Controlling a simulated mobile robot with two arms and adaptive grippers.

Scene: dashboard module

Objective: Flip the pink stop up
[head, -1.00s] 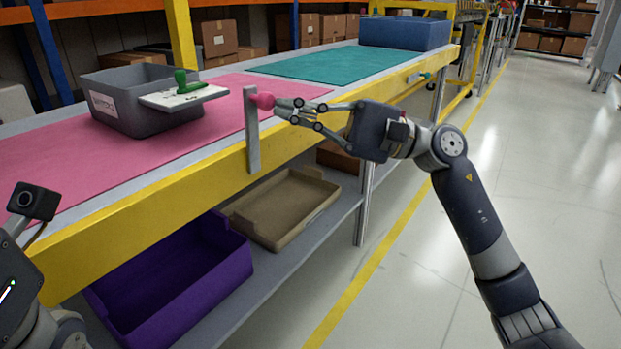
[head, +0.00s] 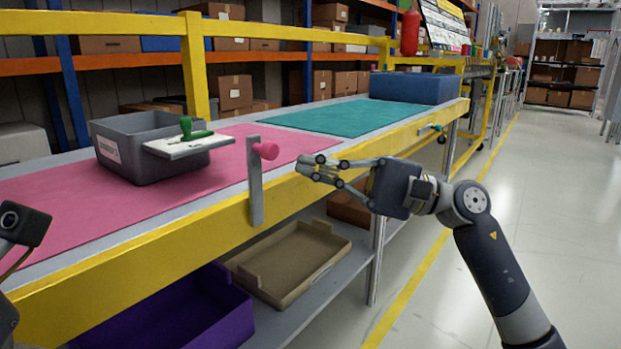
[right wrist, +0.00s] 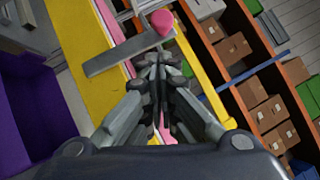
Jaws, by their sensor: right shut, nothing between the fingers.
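The pink stop is a flat grey bar (head: 255,190) with a round pink knob (head: 266,150) near its top. It stands upright at the yellow front edge of the bench, its top above the bench surface. My right gripper (head: 303,166) is shut and empty, just right of the knob with a small gap. In the right wrist view the bar (right wrist: 115,54) and the knob (right wrist: 162,20) show beyond my shut fingertips (right wrist: 160,60). Of my left arm only a part with a camera shows at the left edge; its fingers are out of view.
A grey bin (head: 112,136) with a white board and green-handled tool on it stands on the pink mat (head: 60,200). A teal mat (head: 320,117), blue box (head: 415,88) and teal stop (head: 430,128) are farther along. Below are a purple bin (head: 180,315) and tan tray (head: 290,262).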

